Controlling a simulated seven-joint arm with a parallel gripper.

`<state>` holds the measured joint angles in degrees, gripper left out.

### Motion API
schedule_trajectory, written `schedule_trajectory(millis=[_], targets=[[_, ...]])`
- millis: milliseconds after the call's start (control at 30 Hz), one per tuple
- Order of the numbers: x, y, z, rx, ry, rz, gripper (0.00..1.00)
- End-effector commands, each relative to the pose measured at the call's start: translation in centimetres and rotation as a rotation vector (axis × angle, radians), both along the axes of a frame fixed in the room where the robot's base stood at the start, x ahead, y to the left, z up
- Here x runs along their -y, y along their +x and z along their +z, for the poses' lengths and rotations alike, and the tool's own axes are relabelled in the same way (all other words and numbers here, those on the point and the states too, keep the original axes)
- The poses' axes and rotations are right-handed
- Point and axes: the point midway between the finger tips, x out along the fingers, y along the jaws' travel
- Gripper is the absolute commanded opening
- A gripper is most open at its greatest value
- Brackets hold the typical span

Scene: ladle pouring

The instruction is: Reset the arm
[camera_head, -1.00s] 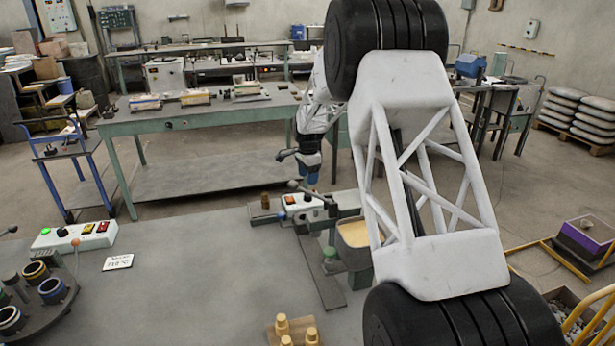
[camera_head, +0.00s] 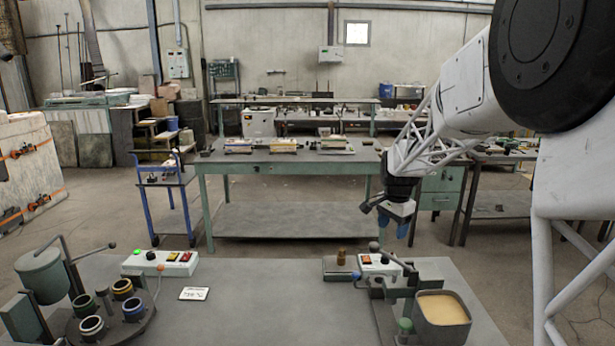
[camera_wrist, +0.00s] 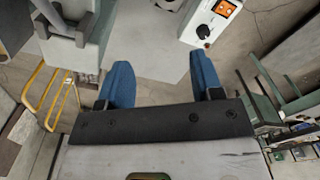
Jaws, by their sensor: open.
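My gripper (camera_head: 397,222) hangs from my white arm above the right rear of the grey worktable (camera_head: 262,300), its blue fingers pointing down. In the wrist view my gripper (camera_wrist: 158,85) shows its two blue fingers spread wide apart with nothing between them. It is open and empty, clear of the table and of the things on it. A grey pot (camera_head: 441,325) with tan contents stands at the table's right, below and in front of my gripper.
A white control box (camera_head: 382,267) with a lever lies below my gripper. At the left are another control box (camera_head: 160,263), a green ladle pot (camera_head: 42,275) and a round rack (camera_head: 108,310) of cups. A green bench (camera_head: 290,168) stands behind. The table's middle is mostly clear.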

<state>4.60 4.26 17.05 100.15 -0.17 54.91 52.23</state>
Motion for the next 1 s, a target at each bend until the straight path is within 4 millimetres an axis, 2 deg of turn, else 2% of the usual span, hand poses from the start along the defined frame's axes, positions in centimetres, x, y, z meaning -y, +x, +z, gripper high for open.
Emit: schedule_trajectory(millis=[33, 200, 500, 800, 1000], targets=[[-0.3, -1.3, 0.9, 0.007, -0.002, 0.025, 0.60], [-1.0, -5.6, 3.0, 0.022, -0.011, 0.116, 0.60], [-2.4, -13.3, 5.9, 0.048, -0.028, 0.274, 0.60], [-3.5, -21.2, 7.5, 0.073, -0.049, 0.433, 0.60], [-4.1, -26.4, 7.9, 0.089, -0.065, 0.539, 0.60]])
